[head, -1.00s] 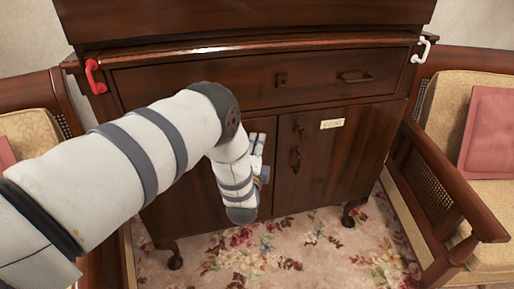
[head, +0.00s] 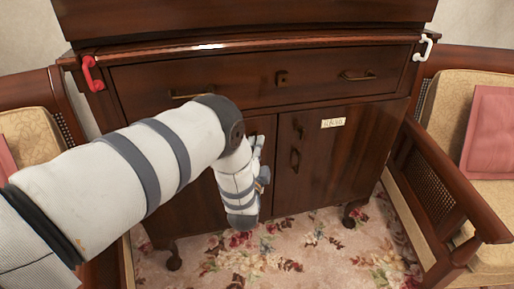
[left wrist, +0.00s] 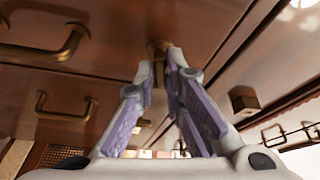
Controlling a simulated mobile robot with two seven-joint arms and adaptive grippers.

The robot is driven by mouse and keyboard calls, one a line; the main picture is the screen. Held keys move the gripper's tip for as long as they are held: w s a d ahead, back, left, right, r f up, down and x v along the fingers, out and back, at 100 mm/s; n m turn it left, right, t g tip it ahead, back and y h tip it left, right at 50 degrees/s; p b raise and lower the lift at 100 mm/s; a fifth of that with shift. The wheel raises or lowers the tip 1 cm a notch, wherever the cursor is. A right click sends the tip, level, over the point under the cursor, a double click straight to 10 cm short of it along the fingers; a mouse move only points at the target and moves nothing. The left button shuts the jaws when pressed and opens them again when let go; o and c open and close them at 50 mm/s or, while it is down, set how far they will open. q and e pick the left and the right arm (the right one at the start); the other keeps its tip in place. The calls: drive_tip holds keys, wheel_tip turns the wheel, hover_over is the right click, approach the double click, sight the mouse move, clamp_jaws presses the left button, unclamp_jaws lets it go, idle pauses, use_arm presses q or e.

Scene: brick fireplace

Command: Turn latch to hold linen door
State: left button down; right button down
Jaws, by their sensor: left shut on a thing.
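The dark wooden cabinet has two lower doors. The left door (head: 190,214) is largely behind my left arm. The right door (head: 345,165) carries a pale label (head: 332,123), its writing too small to read, a small latch (head: 298,131) and a drop handle (head: 295,160). My left gripper (head: 258,150) is in front of the left door near the seam. In the left wrist view its fingers (left wrist: 165,58) are shut on a small brass-coloured latch (left wrist: 158,46); the arm hides this latch in the head view. My right gripper is not in view.
A drawer (head: 240,82) with a small catch (head: 281,77) lies above the doors. A red hook (head: 92,74) and a white hook (head: 423,47) are at the cabinet's top corners. Wooden armchairs flank it, the right one (head: 450,215) close by. Floral carpet (head: 300,250) lies in front.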

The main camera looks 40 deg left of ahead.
use_arm(q)
drive_tip(key=shift+w+d+f+n+g+y+b, duration=0.3)
drive_tip(key=shift+n+y+b, duration=0.85)
drive_tip(key=shift+n, duration=2.05)
drive_tip(key=shift+s+a+r+n+g+y+b, duration=0.1)
drive_tip(key=shift+n+g+y+b, duration=0.55)
drive_tip(key=shift+n+y, duration=1.7)
drive_tip(key=shift+w+d+f+n+g+y+b, duration=0.1)
drive_tip(key=shift+f+n+g+y+b, duration=0.65)
drive_tip(key=shift+n, duration=3.3)
use_arm(e)
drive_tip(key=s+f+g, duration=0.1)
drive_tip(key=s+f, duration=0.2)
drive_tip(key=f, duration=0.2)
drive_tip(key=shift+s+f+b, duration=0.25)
drive_tip(key=shift+b, duration=0.1)
use_arm(q)
drive_tip(key=shift+r+n+t, duration=0.3)
drive_tip(key=shift+r+t, duration=0.1)
drive_tip(key=shift+r, duration=0.2)
drive_tip(key=c, duration=1.7)
unclamp_jaws()
drive_tip(key=v, duration=1.2)
drive_tip(key=shift+s, duration=0.1)
